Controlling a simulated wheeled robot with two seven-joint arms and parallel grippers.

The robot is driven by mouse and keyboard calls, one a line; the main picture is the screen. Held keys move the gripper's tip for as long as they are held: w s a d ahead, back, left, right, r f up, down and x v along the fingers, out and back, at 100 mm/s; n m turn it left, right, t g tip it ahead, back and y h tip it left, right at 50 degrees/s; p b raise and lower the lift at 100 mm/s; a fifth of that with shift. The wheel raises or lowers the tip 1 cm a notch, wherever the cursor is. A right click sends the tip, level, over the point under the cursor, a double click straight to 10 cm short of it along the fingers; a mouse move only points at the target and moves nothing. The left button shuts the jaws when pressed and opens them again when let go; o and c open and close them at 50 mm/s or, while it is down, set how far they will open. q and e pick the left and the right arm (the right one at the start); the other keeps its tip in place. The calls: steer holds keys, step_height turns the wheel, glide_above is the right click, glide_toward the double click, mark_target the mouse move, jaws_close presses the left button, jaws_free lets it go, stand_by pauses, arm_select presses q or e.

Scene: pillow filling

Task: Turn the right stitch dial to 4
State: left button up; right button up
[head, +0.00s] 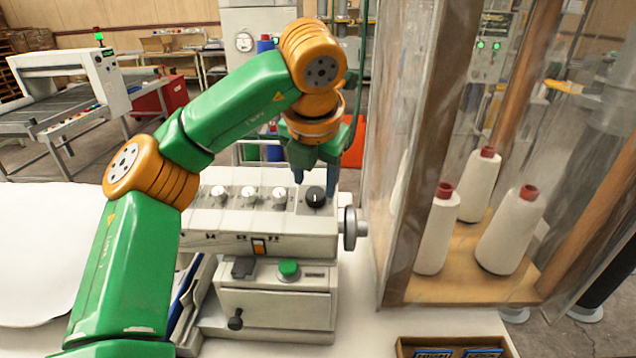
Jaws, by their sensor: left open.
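The sewing machine (255,240) has a row of round dials along the top of its pale body. The rightmost is a black dial (316,197) with a white pointer mark that points roughly upward; its numbers are too small to read. Three pale dials (249,194) sit to its left. My left gripper (315,176) is open and points down just above and behind the black dial. Its fingers are on either side of the dial's top in the picture; I cannot tell whether they touch it. My right gripper is out of view.
A clear-walled wooden-framed cabinet (455,285) with white thread cones (437,230) stands close on the right. A grey handwheel (354,228) sticks out from the machine's right side. A green button (289,268) is below. A white pillow (40,250) lies at left.

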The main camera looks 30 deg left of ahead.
mark_target(315, 194)
arm_select(q)
steer(key=shift+a+f, duration=0.1)
steer(key=shift+f, duration=0.65)
steer(key=shift+w+a+f+p, duration=0.2)
steer(key=shift+w+f, duration=0.1)
steer(key=shift+f, duration=0.1)
steer(key=shift+w+a+f+p, duration=0.1)
steer(key=shift+w+f+p, duration=0.05)
steer(key=shift+w+f, duration=0.2)
steer(key=shift+w+a+f, duration=0.15)
steer(key=shift+f, duration=0.1)
steer(key=shift+r, duration=0.1)
steer(key=c, duration=0.5)
jaws_close()
